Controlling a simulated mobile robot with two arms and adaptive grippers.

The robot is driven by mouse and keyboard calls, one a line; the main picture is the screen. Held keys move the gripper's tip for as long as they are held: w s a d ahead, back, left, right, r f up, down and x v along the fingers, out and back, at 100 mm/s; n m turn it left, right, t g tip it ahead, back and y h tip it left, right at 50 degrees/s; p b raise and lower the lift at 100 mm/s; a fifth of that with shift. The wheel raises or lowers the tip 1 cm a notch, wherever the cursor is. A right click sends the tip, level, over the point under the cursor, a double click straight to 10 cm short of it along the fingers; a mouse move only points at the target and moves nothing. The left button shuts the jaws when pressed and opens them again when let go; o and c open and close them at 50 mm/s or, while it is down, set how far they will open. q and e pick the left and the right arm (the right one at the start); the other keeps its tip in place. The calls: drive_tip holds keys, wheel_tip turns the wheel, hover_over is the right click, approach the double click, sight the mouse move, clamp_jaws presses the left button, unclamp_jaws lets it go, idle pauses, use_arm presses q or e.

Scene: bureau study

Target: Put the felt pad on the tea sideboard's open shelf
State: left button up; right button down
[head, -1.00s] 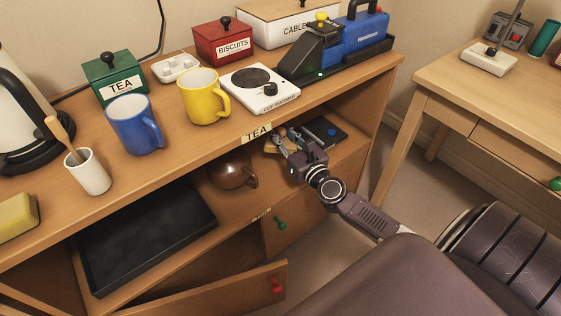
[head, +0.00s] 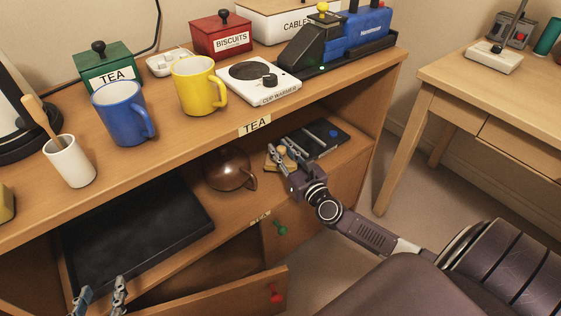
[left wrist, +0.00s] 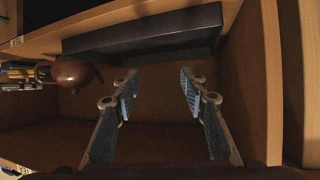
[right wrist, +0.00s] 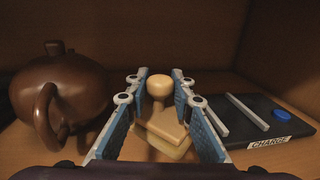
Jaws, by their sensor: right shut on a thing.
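The felt pad, a tan block with a round wooden knob (right wrist: 160,88), is between my right gripper's fingers (right wrist: 158,76) in the right wrist view. It rests on or just above the tea sideboard's open shelf (head: 238,198); any small gap is hidden. In the head view the pad (head: 271,163) is partly covered by my right gripper (head: 285,150), which is shut on it. My left gripper (head: 98,287) is open and empty at the lower left, in front of the black tray. Its spread fingers show in the left wrist view (left wrist: 158,82).
A brown teapot (head: 228,169) stands left of the pad, and a dark CHARGE plate (right wrist: 262,120) lies right of it. A black tray (head: 135,235) fills the shelf's left. A lower door (head: 220,295) hangs open. Mugs (head: 120,112) stand on top.

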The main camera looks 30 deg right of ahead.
drive_tip(key=shift+f, duration=0.15)
wheel_tip(320, 180, down, 3)
drive_tip(key=shift+f+b, duration=0.15)
drive_tip(key=shift+b, duration=1.05)
use_arm(q)
drive_tip(key=w+d+r+t+h, duration=0.2)
drive_tip(key=r+t, duration=0.4)
drive_tip(key=r, duration=0.7)
drive_tip(key=shift+w+d+t, duration=0.25)
drive_tip(key=shift+w+t, duration=0.05)
drive_tip(key=shift+w, duration=0.2)
drive_tip(key=shift+r, duration=0.3)
use_arm(e)
drive_tip(key=shift+f, duration=0.15)
use_arm(q)
drive_tip(key=shift+s+r+t, duration=0.1)
drive_tip(key=shift+r+t, duration=0.2)
drive_tip(key=shift+r, duration=0.2)
use_arm(e)
drive_tip(key=c, duration=1.7)
unclamp_jaws()
use_arm(q)
drive_tip(key=shift+d, duration=0.1)
